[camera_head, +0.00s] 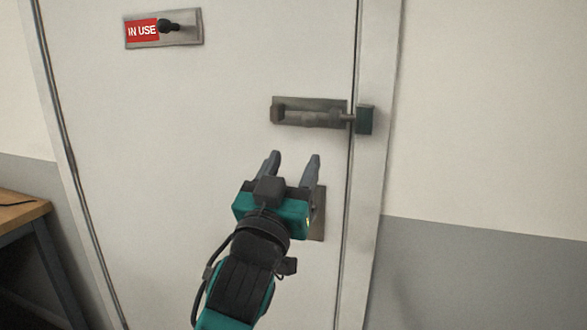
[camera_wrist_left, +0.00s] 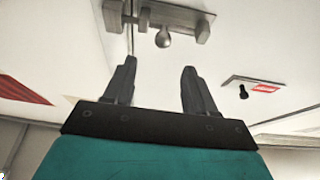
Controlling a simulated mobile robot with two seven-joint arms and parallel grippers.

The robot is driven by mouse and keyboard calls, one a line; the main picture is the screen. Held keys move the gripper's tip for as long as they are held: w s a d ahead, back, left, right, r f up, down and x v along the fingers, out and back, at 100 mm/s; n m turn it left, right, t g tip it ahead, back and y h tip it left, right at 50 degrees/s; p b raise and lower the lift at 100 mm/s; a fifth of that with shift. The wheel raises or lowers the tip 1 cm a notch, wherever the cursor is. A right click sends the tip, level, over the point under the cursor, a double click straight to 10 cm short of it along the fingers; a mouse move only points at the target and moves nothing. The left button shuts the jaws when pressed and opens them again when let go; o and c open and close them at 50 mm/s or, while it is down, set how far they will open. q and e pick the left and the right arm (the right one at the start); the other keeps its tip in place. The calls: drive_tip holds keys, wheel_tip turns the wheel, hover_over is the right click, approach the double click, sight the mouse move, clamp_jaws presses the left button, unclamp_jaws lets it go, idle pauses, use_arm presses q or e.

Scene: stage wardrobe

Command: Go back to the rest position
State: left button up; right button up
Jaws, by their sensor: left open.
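My left gripper (camera_head: 294,172) is open and empty in front of the white door, a little below the sliding bolt (camera_head: 312,114). Its two dark fingers stand apart and point upward, and nothing is between them. In the left wrist view the open fingers (camera_wrist_left: 158,82) show with the bolt (camera_wrist_left: 170,22) beyond them, apart from them. The bolt's rod reaches across the door's edge into the dark keeper (camera_head: 365,119) on the frame. My right gripper is not in view.
The door (camera_head: 160,130) carries a plate with a red "IN USE" sign (camera_head: 142,30) and a dark knob (camera_head: 168,26) at upper left. A plate (camera_head: 319,215) is partly hidden behind my gripper. A wooden table (camera_head: 22,214) stands at the left edge. Grey-and-white wall lies to the right.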

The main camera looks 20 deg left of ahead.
use_arm(q)
drive_tip(key=s+a+f+m+g+h, duration=0.1)
drive_tip(key=s+f+g, duration=0.2)
drive_tip(key=f, duration=1.1)
drive_tip(key=s+f+m+g, duration=0.15)
drive_tip(key=f+g, duration=0.25)
drive_tip(key=f, duration=0.9)
drive_tip(key=s+a+f+g, duration=0.2)
drive_tip(key=s+f+g, duration=0.2)
drive_tip(key=s+f, duration=1.2)
drive_tip(key=shift+a+f+g, duration=0.3)
drive_tip(key=shift+a+f, duration=0.1)
drive_tip(key=shift+f, duration=0.4)
drive_tip(key=shift+c, duration=0.5)
